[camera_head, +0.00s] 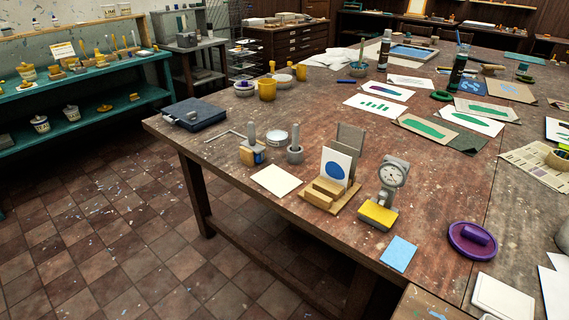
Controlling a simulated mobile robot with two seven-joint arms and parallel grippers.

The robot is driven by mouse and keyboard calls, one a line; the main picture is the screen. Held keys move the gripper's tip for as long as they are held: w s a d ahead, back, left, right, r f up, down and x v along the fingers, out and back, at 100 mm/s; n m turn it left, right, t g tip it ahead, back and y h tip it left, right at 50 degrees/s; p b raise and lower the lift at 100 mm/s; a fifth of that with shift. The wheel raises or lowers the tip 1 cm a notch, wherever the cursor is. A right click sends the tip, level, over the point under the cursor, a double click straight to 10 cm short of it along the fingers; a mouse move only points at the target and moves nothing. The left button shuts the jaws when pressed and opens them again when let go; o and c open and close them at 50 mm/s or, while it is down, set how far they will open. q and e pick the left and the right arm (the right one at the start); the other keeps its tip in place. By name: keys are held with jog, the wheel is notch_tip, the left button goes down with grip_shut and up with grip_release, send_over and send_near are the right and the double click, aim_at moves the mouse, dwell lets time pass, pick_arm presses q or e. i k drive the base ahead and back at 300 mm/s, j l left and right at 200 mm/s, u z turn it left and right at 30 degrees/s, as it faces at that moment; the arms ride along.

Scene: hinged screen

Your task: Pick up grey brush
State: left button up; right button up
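Neither of my grippers is in view. On the large wooden table (220,170), a small all-grey upright piece with a round handle and wider base (295,147) stands near the front left. It may be the grey brush, but it is too small to be sure. Just left of it stands another piece with a grey upright handle and a wooden, partly blue and orange base (252,148). Both stand upright and nothing holds them.
A white dish (276,138) sits close behind them. A cream sheet (275,181), a wooden stand with a blue-dot card (335,168) and a dial gauge (392,175) are nearby. A dark blue case (194,113) lies at the left corner.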

aim_at(295, 127)
jog(key=i+j, duration=0.15)
jog(key=j, duration=0.2)
jog(key=i+j, duration=0.2)
jog(key=j, duration=0.2)
jog(key=i+j, duration=0.15)
jog(key=j, duration=0.2)
jog(key=i+j, duration=0.15)
jog(key=j, duration=0.25)
jog(key=i+j+z, duration=0.1)
jog(key=z, duration=0.2)
jog(key=j+z, duration=0.1)
jog(key=z, duration=1.25)
